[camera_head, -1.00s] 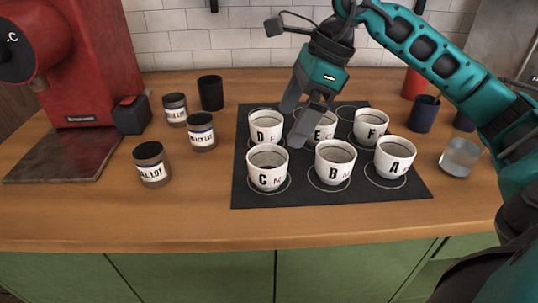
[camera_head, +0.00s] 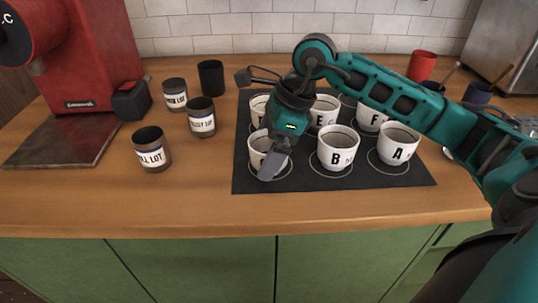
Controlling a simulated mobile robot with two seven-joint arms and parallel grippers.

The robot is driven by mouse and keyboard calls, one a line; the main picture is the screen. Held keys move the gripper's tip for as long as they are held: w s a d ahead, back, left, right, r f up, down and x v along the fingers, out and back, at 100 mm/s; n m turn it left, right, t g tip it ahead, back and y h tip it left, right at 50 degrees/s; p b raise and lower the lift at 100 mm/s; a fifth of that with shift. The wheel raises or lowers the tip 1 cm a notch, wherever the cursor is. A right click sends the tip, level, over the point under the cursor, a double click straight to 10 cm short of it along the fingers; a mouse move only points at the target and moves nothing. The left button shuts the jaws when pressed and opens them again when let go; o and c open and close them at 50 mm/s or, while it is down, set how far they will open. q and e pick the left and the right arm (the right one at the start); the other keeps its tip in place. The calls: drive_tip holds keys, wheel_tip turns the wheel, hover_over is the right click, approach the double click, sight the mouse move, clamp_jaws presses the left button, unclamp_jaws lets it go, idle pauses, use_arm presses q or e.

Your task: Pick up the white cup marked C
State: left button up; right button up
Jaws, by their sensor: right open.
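The white cup marked C (camera_head: 256,150) stands upright in the front left place of the dark mat (camera_head: 330,182). My right gripper (camera_head: 270,166) is open and pointed down at this cup, with a grey finger in front of its right side. The finger and the gripper body hide much of the cup and its letter. I cannot tell whether the finger touches the cup or where the other finger lies. My left gripper is not in view.
Cup B (camera_head: 338,149) stands close to the right, with cup A (camera_head: 398,144) beyond it. Cups E (camera_head: 323,112) and F (camera_head: 371,116) and a partly hidden cup stand behind. Labelled jars (camera_head: 152,149) stand left of the mat. The front counter strip is clear.

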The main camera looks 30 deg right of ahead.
drive_tip(key=shift+a+f, duration=0.15)
drive_tip(key=shift+f, duration=0.25)
drive_tip(key=c, duration=0.9)
drive_tip(key=shift+c, duration=0.3)
drive_tip(key=shift+w+r, duration=0.1)
drive_tip(key=shift+r, duration=0.1)
